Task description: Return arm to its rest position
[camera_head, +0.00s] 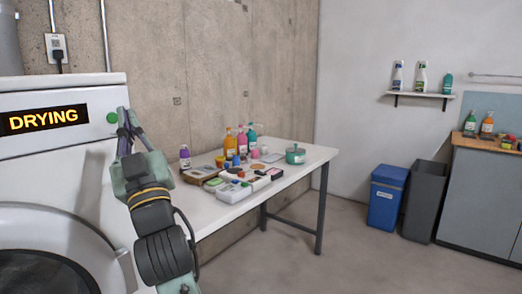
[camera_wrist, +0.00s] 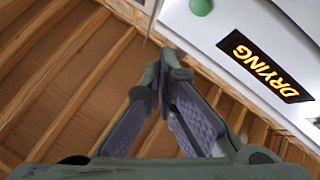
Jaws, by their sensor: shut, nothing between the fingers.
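My gripper (camera_head: 123,124) is raised in front of the right edge of the white dryer (camera_head: 65,145), with its fingers pointing up, close to the green button (camera_head: 113,118). Whether the fingers touch the button or the panel cannot be told. The dryer's display (camera_head: 43,118) reads "DRYING". In the wrist view my gripper (camera_wrist: 163,58) has its fingertips together with nothing between them. The green button (camera_wrist: 201,7) and the display (camera_wrist: 265,66) show at the upper right there, beyond the fingers.
A white table (camera_head: 222,216) right of the dryer holds several bottles, boxes and a green pot (camera_head: 295,155). A blue bin (camera_head: 387,197), a dark grey bin (camera_head: 425,201) and a grey cabinet (camera_head: 485,200) stand at the right. The floor between is clear. Wooden beams (camera_wrist: 60,62) are overhead.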

